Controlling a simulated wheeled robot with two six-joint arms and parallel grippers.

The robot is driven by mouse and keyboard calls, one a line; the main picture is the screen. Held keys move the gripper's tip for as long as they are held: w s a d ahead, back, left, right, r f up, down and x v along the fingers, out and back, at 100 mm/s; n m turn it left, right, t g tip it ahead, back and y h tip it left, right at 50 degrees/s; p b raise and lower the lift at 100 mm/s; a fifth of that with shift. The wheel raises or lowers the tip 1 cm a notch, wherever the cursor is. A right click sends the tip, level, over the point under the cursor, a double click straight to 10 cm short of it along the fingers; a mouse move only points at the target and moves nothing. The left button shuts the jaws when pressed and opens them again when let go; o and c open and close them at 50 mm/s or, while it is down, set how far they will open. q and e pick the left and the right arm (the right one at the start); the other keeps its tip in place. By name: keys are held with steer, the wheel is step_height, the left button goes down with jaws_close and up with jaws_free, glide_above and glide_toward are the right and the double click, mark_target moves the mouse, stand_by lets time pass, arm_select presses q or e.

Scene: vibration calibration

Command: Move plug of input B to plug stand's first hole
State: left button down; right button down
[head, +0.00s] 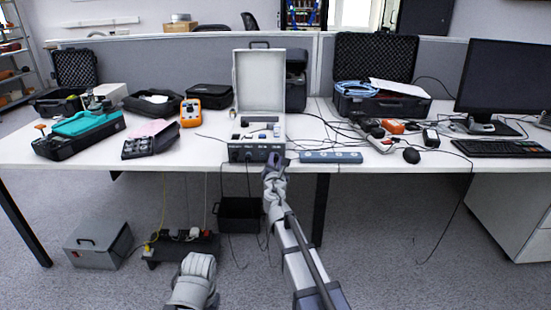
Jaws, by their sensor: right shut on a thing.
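The calibration unit (241,152) is a grey case with an open lid, at the front edge of the table. Its front panel has small sockets, and dark cables hang below it. My right gripper (277,162) is at the right end of this panel, shut on a small dark thing that appears to be the plug of input B. The gripper mostly hides it, and I cannot tell whether it is still in its socket. A blue-grey bar (330,157), apparently the plug stand, lies just right of the gripper; its holes are too small to make out. My left arm shows low in the picture; its gripper is not visible.
An orange meter (191,113) and tool cases stand to the left. A black mouse (411,155), loose cables, a keyboard (500,148) and a monitor (505,80) are to the right.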

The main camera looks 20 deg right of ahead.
mark_target(276, 160)
steer(key=shift+n, duration=0.9)
steer(key=shift+n, duration=1)
steer(key=c, duration=0.6)
jaws_free()
steer(key=shift+s, duration=0.15)
steer(key=shift+v, duration=2.35)
steer(key=shift+s+a, duration=0.1)
steer(key=shift+v, duration=3.8)
